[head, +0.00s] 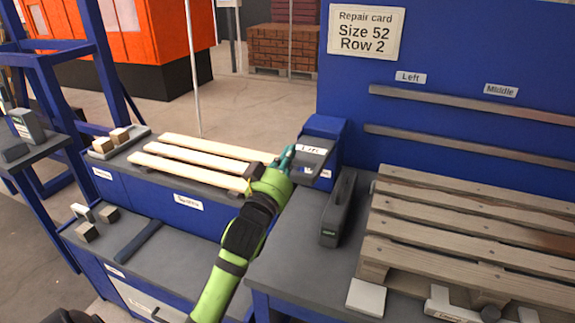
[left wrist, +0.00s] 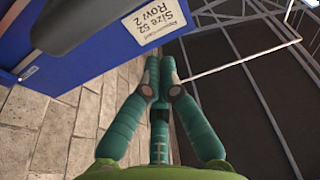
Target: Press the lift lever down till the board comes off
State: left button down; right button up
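A wooden pallet (head: 470,235) with several slats lies on the grey bench at the right; its slats look in place. I cannot pick out the lift lever for certain. A pale bar (head: 450,306) with a dark round part lies at the pallet's front edge, cut off by the frame. My left gripper (head: 287,157) is left of the pallet, by a grey-topped blue box with a label. In the left wrist view its teal fingertips (left wrist: 160,70) meet, with nothing seen between them. My right gripper is out of view.
A dark grey upright case (head: 339,210) stands between my left arm and the pallet. Several pale boards (head: 205,157) lie on the left bench. A blue panel (head: 450,70) with a repair card (head: 366,30), "Size 52 Row 2", and two rails stands behind the pallet.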

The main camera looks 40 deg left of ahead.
pick_arm(q)
notch_tip(320, 180, down, 4)
jog(key=shift+s+r, duration=0.1)
jog(key=shift+s, duration=0.05)
pick_arm(e)
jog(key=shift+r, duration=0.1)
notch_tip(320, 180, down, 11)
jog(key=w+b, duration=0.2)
jog(key=b, duration=1)
pick_arm(q)
notch_tip(320, 180, down, 10)
jog(key=t+y+b, duration=0.1)
jog(key=t+b, duration=0.3)
jog(key=b, duration=0.2)
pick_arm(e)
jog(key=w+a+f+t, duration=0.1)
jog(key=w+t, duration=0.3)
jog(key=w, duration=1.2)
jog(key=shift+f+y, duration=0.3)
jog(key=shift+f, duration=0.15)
pick_arm(q)
jog(key=shift+s, duration=0.1)
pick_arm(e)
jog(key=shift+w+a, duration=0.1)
